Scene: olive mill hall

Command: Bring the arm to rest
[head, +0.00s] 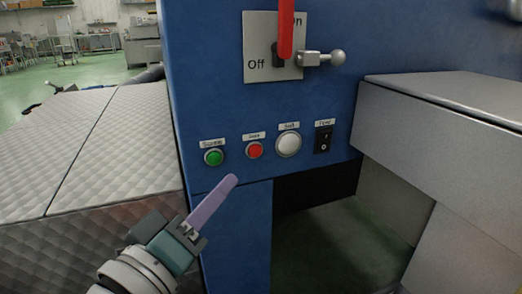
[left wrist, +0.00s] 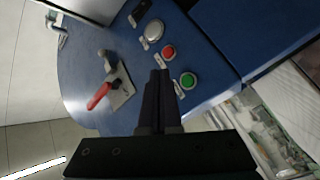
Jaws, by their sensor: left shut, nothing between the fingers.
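My left gripper (head: 234,179) is shut and empty, its purple fingers pressed together and pointing up and right. It sits in front of the blue panel (head: 220,90), just below the green button (head: 214,157) and the red button (head: 255,150). I see no contact with a button. In the left wrist view my shut fingers (left wrist: 160,72) also show, with the red button (left wrist: 168,52) and green button (left wrist: 188,80) close beside the tips. My right gripper is not in view.
A white button (head: 288,144) and a black rocker switch (head: 323,139) are to the right.

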